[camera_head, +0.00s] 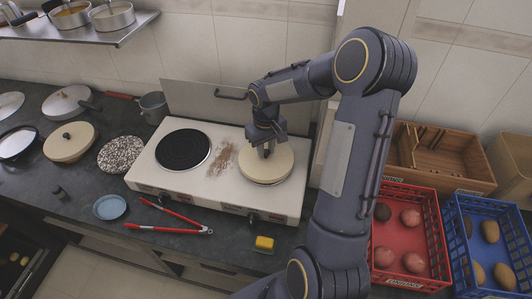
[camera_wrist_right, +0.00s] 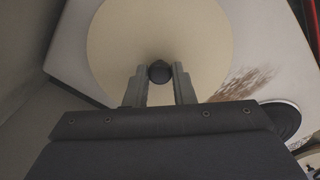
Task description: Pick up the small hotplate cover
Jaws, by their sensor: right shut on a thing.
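The small hotplate cover (camera_head: 276,168), a round cream disc with a dark knob, lies over the right plate of the white two-plate cooker (camera_head: 140,177). My right gripper (camera_head: 266,152) reaches down on it from above. In the right wrist view the pale cover (camera_wrist_right: 215,45) fills the middle, and my right gripper (camera_wrist_right: 160,78) is shut on its dark round knob (camera_wrist_right: 160,71), one finger on each side. The cover looks flat on the plate; its underside is hidden. My left gripper is not in view.
The black left plate (camera_head: 183,149) is bare, beside brown spilled powder (camera_head: 221,158). Red tongs (camera_head: 170,222), a yellow sponge (camera_head: 264,244) and a blue dish (camera_head: 110,207) lie in front. Another cream lid (camera_head: 70,146) is at left; red (camera_head: 405,190) and blue (camera_head: 480,200) crates stand right.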

